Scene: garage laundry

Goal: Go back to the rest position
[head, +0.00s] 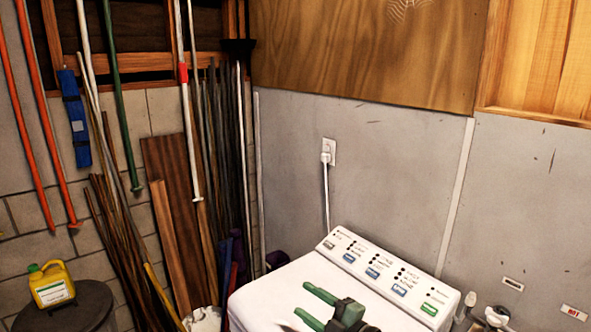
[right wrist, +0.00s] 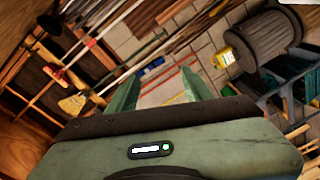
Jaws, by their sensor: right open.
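My right gripper (head: 314,306) shows at the bottom of the head view, with dark green fingers apart and nothing between them. It is in front of the white washing machine (head: 275,298) and covers part of its top. In the right wrist view the two green fingers (right wrist: 157,97) are spread with a clear gap. My left gripper is not in view.
The machine's control panel (head: 385,272) is against the grey wall. A plug (head: 326,157) sits in the wall outlet. A yellow jug (head: 50,284) stands on a dark round bin (head: 85,305) at left. Poles and boards (head: 165,215) lean in the corner.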

